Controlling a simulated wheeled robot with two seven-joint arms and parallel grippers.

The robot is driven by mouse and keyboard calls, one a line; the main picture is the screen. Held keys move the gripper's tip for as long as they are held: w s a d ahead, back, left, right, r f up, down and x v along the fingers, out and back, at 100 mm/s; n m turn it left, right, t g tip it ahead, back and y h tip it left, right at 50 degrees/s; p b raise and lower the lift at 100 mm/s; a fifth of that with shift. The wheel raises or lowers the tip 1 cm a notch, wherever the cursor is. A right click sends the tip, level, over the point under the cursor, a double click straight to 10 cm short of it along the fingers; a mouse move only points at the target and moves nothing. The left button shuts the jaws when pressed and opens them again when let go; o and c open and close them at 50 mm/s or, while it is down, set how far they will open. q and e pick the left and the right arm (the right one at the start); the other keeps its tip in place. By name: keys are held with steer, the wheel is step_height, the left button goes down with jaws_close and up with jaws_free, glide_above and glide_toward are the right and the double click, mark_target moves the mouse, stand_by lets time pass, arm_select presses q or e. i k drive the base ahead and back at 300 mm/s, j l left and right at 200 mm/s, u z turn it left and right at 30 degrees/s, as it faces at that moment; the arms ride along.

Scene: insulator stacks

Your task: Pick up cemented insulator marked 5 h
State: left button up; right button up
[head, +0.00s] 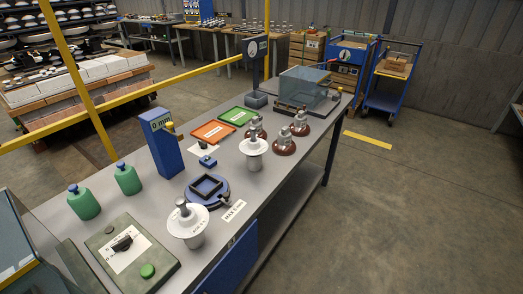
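A white disc insulator (187,222) with a grey metal cap and pin stands at the near part of the grey workbench (226,178). A second white insulator (253,146) with a metal top stands farther back near the right edge. Brown insulators with metal caps stand behind it: one at the right (284,143), one farther back (300,124), and one partly hidden behind the white insulator (256,125). Any marks on the insulators are too small to read, so I cannot tell which is marked 5 h. Neither of my grippers is in view.
A blue round fixture (207,190), a blue gauge post (161,144), two green bottles (83,203) and a control box (127,246) crowd the near bench. Orange (212,133) and green (238,116) trays and a clear tank (308,90) lie beyond. The floor at right is open.

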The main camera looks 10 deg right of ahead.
mark_target(254, 147)
steer(key=i+l+u, duration=0.4)
steer(key=l, duration=0.2)
steer(key=i+l+u, duration=0.15)
steer(key=l+u, duration=0.3)
steer(key=l, duration=0.2)
steer(key=i+l+u, duration=0.1)
steer(key=l+u, duration=0.3)
steer(key=l, duration=0.3)
steer(key=l+u, duration=0.45)
steer(key=l, duration=0.3)
